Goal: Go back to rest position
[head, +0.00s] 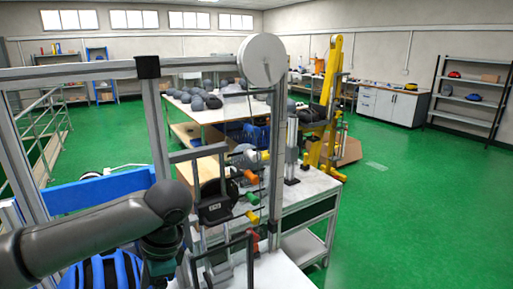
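My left arm comes in from the left at the bottom, and its wrist bends down beside the drop tower frame (155,130). The part of my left gripper (162,268) that shows is at the bottom edge; its fingertips are hidden or cut off, so I cannot tell whether it is open or holds anything. A blue helmet (98,272) is at the bottom left, just left of the gripper. I cannot tell whether they touch. My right gripper is not in view.
The tower has a white round wheel (262,60) on top and colored handles (252,198) on its right. A blue bar (98,190) lies behind my arm. A table with grey helmets (197,102) and a yellow post (328,105) stand behind. Green floor is clear at right.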

